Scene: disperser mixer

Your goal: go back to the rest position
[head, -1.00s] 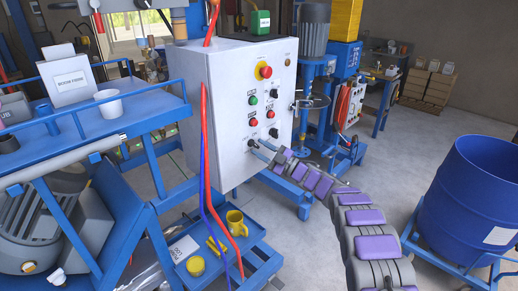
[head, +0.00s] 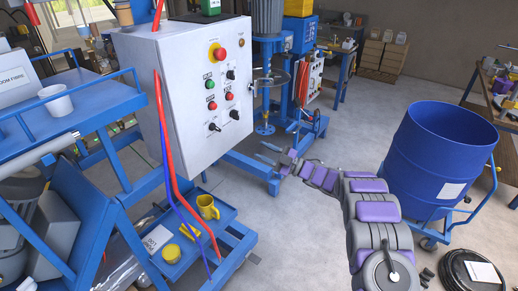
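My arm reaches from the lower right toward the middle of the head view. My gripper (head: 267,153) is at its far end, with two thin grey fingers spread apart and nothing between them. It is in open air to the right of the white control box (head: 150,85), clear of its panel.
A blue drum (head: 435,150) on a wheeled frame stands at the right. A blue machine frame (head: 250,170) is behind my gripper. A blue cart with a white cup (head: 56,101) stands at left. Red and blue cables hang before the box. Grey floor is clear between.

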